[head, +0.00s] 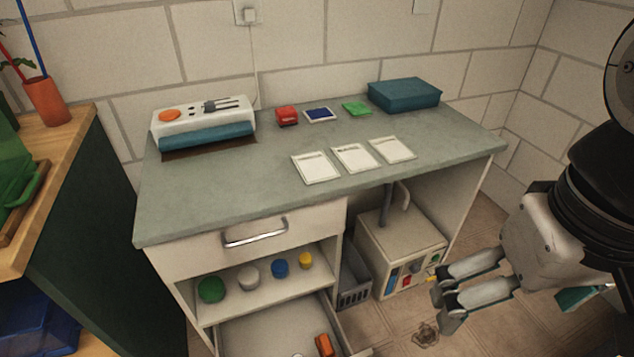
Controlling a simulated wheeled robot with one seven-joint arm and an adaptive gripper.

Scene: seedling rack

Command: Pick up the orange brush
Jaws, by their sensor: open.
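A small orange object (324,345) lies in the pulled-out bottom drawer (262,333) of the desk, near the drawer's right side. It looks like a short block and may be the orange brush; it is too small to tell its bristles. My gripper (443,301) is at the right, in front of the desk's open right side. It is open and looks empty, well to the right of the drawer and apart from the orange object.
The grey-green desktop (230,192) holds a white machine (203,115), three white cards and a teal box (404,94). Several coloured round items stand on the shelf above the drawer. A white cabinet (403,238) stands under the desk, behind my gripper.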

